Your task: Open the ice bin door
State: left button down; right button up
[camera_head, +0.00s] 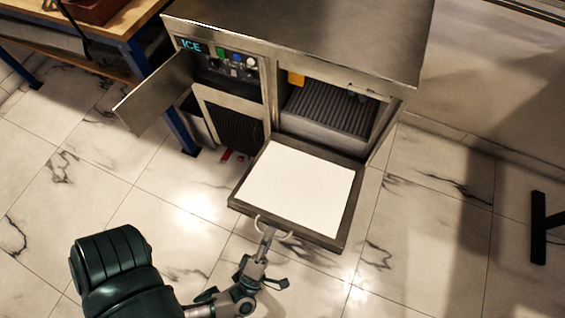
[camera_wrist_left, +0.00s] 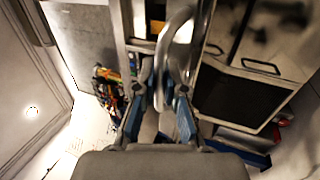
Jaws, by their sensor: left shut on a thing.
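The ice machine (camera_head: 300,45) is a metal cabinet marked ICE. Its bin door (camera_head: 300,190), with a white inner panel and dark frame, is swung out and down from the right opening. The bin opening (camera_head: 335,110) shows a dark ribbed inside. A pale curved handle (camera_head: 286,236) sits at the door's outer edge. My left gripper (camera_head: 266,240) reaches it from below and is shut on it. In the left wrist view the curved metal handle (camera_wrist_left: 178,45) rises by the blue-grey fingers (camera_wrist_left: 161,88). My right gripper is not in view.
A small side door (camera_head: 155,92) stands open at left, by a control panel (camera_head: 228,65) and a dark grille (camera_head: 235,127). A wooden bench (camera_head: 120,35) with blue legs stands at left. The marble tile floor (camera_head: 430,240) is clear to the right.

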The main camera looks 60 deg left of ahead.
pick_arm(q)
jog(key=shift+s+f, duration=0.2)
jog(key=shift+f, duration=0.55)
jog(key=c, duration=1.2)
grip_release()
jog(key=shift+a, duration=0.1)
jog(key=shift+r, duration=0.15)
